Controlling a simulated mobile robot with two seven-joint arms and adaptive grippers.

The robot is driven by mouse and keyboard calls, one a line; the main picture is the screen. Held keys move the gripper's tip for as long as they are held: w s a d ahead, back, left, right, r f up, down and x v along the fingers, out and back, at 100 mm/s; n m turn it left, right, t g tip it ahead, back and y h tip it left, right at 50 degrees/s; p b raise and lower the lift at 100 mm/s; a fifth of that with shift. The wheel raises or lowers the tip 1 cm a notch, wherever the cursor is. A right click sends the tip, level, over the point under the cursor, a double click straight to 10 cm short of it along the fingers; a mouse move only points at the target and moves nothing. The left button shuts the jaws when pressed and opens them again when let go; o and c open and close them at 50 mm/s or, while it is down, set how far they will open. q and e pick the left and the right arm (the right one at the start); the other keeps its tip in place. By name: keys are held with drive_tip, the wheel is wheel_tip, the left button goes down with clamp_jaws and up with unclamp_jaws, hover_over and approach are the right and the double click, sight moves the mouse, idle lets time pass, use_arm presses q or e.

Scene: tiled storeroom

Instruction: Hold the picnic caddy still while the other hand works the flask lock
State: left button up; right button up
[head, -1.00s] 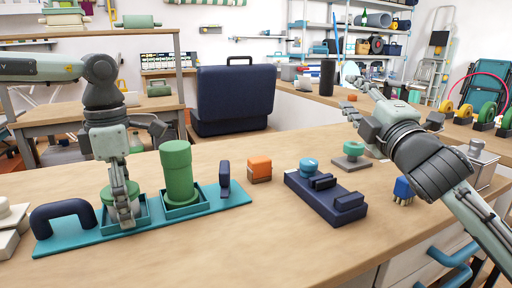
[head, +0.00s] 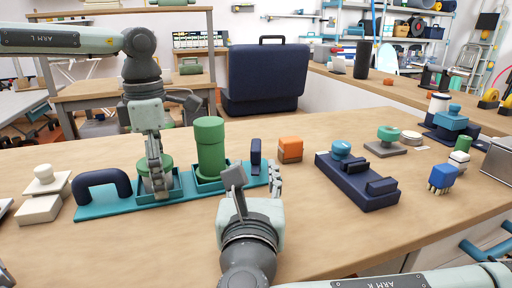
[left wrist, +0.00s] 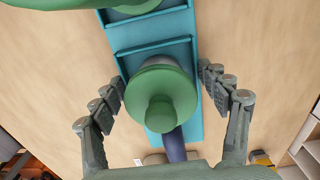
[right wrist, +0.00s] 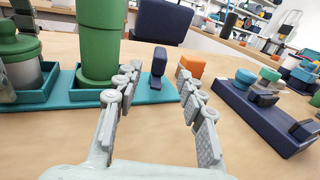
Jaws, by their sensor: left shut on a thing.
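The picnic caddy (head: 115,208) is a long teal tray with a navy arched handle (head: 100,178) at its left end and two square compartments. A grey canister with a green lid (left wrist: 165,95) stands in the left compartment. A tall green flask (head: 210,150) stands upright in the other. An upright navy piece (head: 256,155) is at the right end; I cannot tell whether it is the flask lock. My left gripper (head: 158,185) straddles the canister from above, shut on the caddy's compartment sides. My right gripper (head: 255,182) is open and empty, in front of the navy piece.
An orange block (head: 290,149) sits just right of the caddy. A navy base with a blue knob (head: 355,183) lies further right, near a blue pronged piece (head: 442,178). White blocks (head: 40,207) are at the left. The table front is clear.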

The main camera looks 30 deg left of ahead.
sight(256, 144)
drive_tip(key=x, duration=1)
drive_tip(key=shift+s, duration=0.1)
clamp_jaws()
